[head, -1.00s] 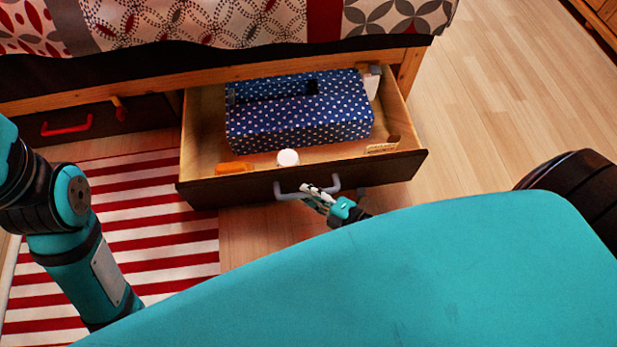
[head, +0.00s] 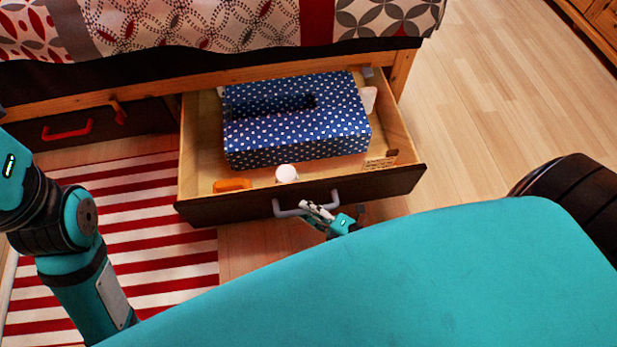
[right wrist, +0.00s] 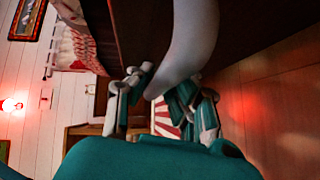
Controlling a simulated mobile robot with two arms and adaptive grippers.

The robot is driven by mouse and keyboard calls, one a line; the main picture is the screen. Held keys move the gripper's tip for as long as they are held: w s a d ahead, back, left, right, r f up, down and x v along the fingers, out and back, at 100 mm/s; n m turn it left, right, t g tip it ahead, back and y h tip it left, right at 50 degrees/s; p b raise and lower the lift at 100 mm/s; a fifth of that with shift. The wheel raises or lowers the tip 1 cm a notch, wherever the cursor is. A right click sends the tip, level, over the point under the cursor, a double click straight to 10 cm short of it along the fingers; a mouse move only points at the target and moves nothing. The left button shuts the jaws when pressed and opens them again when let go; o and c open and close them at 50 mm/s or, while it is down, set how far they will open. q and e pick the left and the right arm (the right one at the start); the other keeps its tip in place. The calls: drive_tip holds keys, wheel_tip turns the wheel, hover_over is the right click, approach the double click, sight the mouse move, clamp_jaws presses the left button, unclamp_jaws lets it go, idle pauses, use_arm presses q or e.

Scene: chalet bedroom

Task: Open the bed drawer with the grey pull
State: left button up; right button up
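The bed drawer (head: 235,212) with the grey pull (head: 290,212) is pulled well out from under the bed, its inside in full view. My right gripper (head: 318,211) is at the pull's middle, in front of the dark drawer front. In the right wrist view the curved grey pull (right wrist: 190,50) runs between the two fingers of the gripper (right wrist: 160,98), which close in on it from both sides. My left arm shows at the left of the head view, but its gripper is out of frame.
The drawer holds a blue dotted box (head: 300,138), a white round item (head: 287,173), an orange item (head: 231,185) and a small card (head: 380,162). A shut drawer with a red pull (head: 67,131) is at left. A striped rug (head: 150,230) covers the floor there; wood floor at right is clear.

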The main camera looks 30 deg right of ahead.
drive_tip(key=o, duration=0.4)
drive_tip(key=shift+w+r, duration=0.1)
drive_tip(key=shift+r, duration=0.1)
drive_tip(key=shift+o, duration=0.4)
drive_tip(key=shift+f, duration=0.1)
drive_tip(key=v, duration=1.2)
